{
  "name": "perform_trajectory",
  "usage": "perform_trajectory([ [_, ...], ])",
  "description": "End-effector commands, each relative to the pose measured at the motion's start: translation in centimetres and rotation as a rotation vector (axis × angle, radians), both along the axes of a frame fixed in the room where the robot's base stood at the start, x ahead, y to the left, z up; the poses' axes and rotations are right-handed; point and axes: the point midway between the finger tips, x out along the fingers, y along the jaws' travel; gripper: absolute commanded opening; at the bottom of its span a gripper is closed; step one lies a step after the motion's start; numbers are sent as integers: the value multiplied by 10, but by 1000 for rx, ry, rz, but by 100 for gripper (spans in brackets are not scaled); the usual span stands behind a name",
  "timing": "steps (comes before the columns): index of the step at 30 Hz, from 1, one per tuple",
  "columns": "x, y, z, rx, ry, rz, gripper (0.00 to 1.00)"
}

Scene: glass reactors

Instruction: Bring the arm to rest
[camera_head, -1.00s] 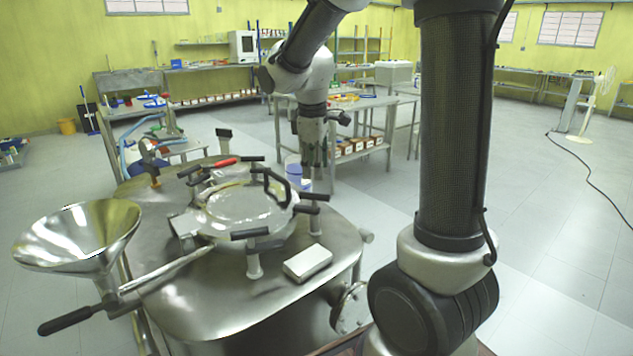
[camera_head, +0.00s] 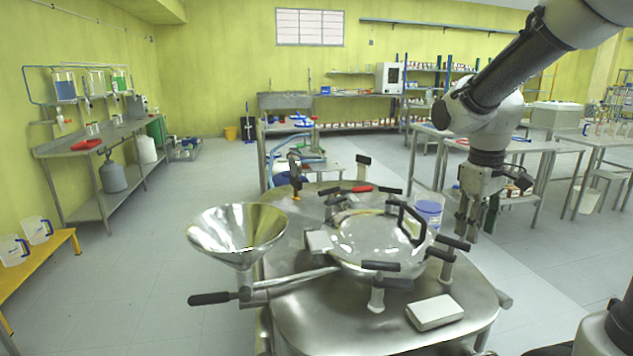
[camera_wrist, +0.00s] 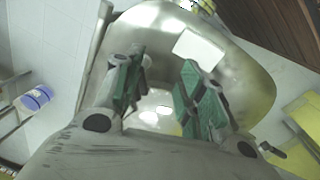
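My gripper (camera_head: 476,226) hangs fingers-down in the head view, at the right of the steel reactor top (camera_head: 310,335). In the wrist view my gripper (camera_wrist: 160,92) shows two green-padded fingers standing apart, with nothing between them. My arm comes in from the upper right of the head view, bends at the elbow and drops to the wrist. The reactor top also shows under the fingers in the wrist view (camera_wrist: 245,65). Whether the fingers clear its edge in height is hard to tell.
A round glass lid (camera_head: 375,245) with black handles and a steel funnel (camera_head: 237,232) stand on the reactor. A white box (camera_head: 434,312) lies near its front edge. A blue-and-white container (camera_head: 429,209) is just left of my gripper. Open floor (camera_head: 150,290) lies to the left.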

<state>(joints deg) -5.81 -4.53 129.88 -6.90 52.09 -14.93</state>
Motion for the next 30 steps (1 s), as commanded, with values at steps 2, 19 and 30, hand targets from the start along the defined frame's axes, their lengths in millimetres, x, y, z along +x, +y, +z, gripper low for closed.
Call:
perform_trajectory([
  [2,-30,-2,10,28,-26,-105,40],
  [19,-160,-13,56,182,-322,-410,40],
  [30,-160,-14,59,182,-332,-413,40],
])
